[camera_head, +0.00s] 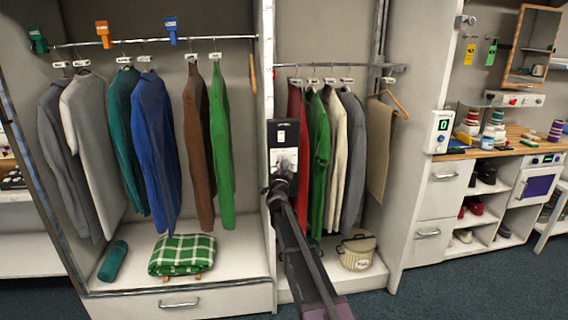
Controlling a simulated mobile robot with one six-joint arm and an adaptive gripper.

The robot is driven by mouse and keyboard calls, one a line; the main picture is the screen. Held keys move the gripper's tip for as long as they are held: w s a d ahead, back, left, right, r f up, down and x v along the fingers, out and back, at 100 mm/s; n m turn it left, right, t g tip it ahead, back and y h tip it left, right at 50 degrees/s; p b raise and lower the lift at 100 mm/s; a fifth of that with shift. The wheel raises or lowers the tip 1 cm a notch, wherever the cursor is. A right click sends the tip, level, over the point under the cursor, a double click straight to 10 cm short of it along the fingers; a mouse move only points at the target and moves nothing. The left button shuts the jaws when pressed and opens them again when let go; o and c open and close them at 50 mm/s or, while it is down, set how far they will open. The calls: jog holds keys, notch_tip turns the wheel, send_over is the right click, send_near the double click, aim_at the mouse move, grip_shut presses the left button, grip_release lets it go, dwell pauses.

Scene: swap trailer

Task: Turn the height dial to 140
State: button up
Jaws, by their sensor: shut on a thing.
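A dark panel (292,131) with a small white label is fixed on the upright divider between the two wardrobe bays. My gripper (282,168) is at the lower part of this panel, shut on the height dial there. The gripper covers the dial, so its pointer and any scale cannot be read. My arm reaches up to the panel from the bottom of the view.
Clothes hang close on both sides, such as a green shirt (221,145) and a red garment (296,160). A white box (438,132) with a green digit display is on the right-hand wall. A basket (356,253) stands below right.

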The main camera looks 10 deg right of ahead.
jog(key=shift+w+r+m+g+h+p, duration=0.1)
jog(key=shift+m+g+h+p, duration=0.35)
jog(key=shift+m, duration=0.95)
jog(key=o, duration=1.1)
jog(key=shift+o, duration=0.2)
jog(key=shift+n+y, duration=0.25)
jog(key=shift+n, duration=0.05)
jog(key=shift+f+n+t+y+b, duration=0.1)
jog(key=shift+n+t+y+b, duration=0.45)
jog(key=shift+n, duration=0.95)
jog(key=shift+f+n+t+y+b, duration=0.1)
jog(key=shift+n+t+y+b, duration=0.15)
jog(key=shift+n+t+b, duration=0.85)
jog(key=shift+d+n+y, duration=0.1)
jog(key=shift+n+y, duration=1.15)
jog(key=shift+n, duration=1.3)
jog(key=shift+d+n+y, duration=0.1)
jog(key=shift+n+y, duration=1.15)
jog(key=shift+n, duration=1.3)
